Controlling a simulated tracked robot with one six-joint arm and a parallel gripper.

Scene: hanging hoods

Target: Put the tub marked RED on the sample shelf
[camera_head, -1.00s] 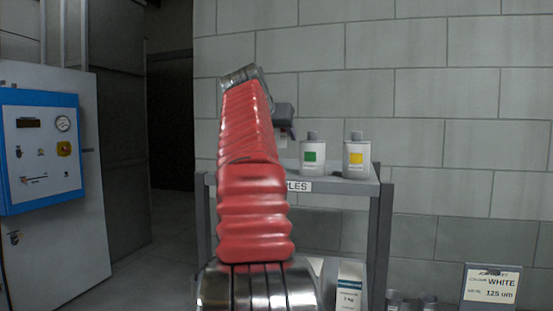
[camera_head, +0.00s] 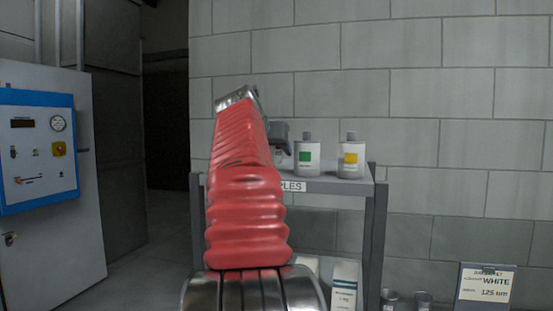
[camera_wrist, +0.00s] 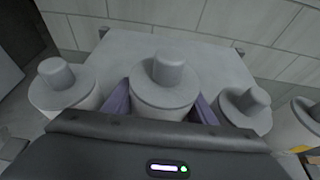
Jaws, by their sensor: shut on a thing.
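My gripper (camera_wrist: 162,103) is shut on a pale tub (camera_wrist: 163,88) with a round cap, one purple finger on each side of it. Its label faces away from the wrist view, so its marking does not show. The held tub is over the grey sample shelf (camera_wrist: 215,57), between a tub on the left (camera_wrist: 58,80) and one on the right (camera_wrist: 243,105). I cannot tell whether its base touches the shelf. The shelf label (camera_head: 306,186) is partly covered, reading "PLES".
A green-marked tub (camera_head: 307,158) and a yellow-marked tub (camera_head: 350,158) stand on the shelf's right part, close to the held tub. A block wall (camera_head: 460,90) is behind.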

